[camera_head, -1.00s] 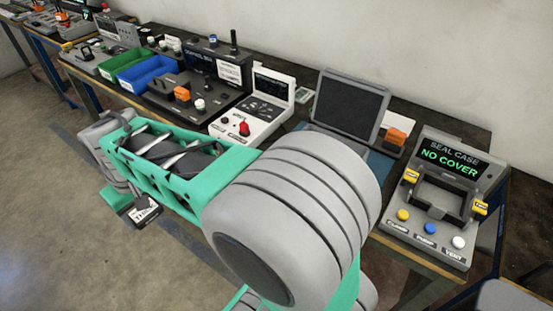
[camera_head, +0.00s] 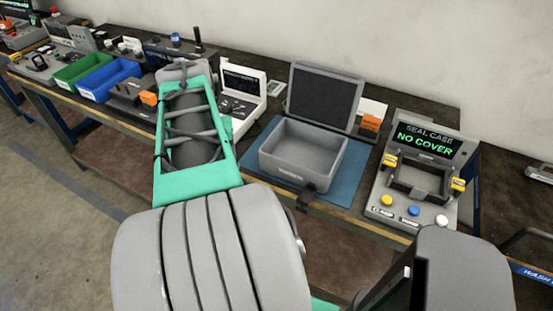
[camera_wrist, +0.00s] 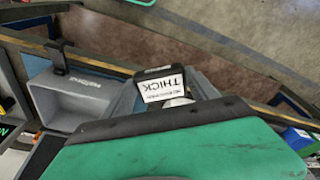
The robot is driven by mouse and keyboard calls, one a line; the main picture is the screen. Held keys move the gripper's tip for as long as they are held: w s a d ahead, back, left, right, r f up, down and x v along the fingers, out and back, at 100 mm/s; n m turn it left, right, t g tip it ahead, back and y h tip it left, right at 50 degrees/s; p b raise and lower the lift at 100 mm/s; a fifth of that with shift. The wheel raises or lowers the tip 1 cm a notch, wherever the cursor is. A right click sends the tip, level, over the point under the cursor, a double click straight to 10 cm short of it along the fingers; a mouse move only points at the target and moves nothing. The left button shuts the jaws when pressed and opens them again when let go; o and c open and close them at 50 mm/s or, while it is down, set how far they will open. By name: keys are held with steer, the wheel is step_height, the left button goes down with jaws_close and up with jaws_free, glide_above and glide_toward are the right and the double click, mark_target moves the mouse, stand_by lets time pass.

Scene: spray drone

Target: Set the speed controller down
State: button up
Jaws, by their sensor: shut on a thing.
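In the wrist view, my gripper (camera_wrist: 170,99) is shut on a small dark block with a white label reading THICK, taken to be the speed controller (camera_wrist: 163,86). The label faces the camera, and the block sits between the grey fingers. It is held over the bench's front-edge area, with the open case to the left in that view; the exact height cannot be told. In the head view, my arm hides the gripper and the held block.
The grey open case (camera_head: 303,152) stands empty on a blue mat (camera_head: 346,188), its lid up. The SEAL CASE station (camera_head: 405,185) reads NO COVER. Blue (camera_head: 108,80) and green (camera_head: 80,70) bins stand left. A white screen unit (camera_head: 243,85) is partly behind my arm.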

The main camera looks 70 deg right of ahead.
steer(key=s+d+r+m+g, duration=0.1)
steer(key=s+d+m, duration=0.2)
steer(key=s, duration=0.5)
steer(key=s+d+r+m, duration=0.1)
steer(key=s+d+m, duration=0.25)
steer(key=s, duration=0.45)
steer(key=p, duration=0.3)
glide_above(302, 162)
steer(key=f, duration=1)
steer(key=shift+a+f, duration=0.25)
steer(key=shift+f, duration=1.45)
steer(key=shift+f, duration=0.2)
steer(key=o, duration=1.4)
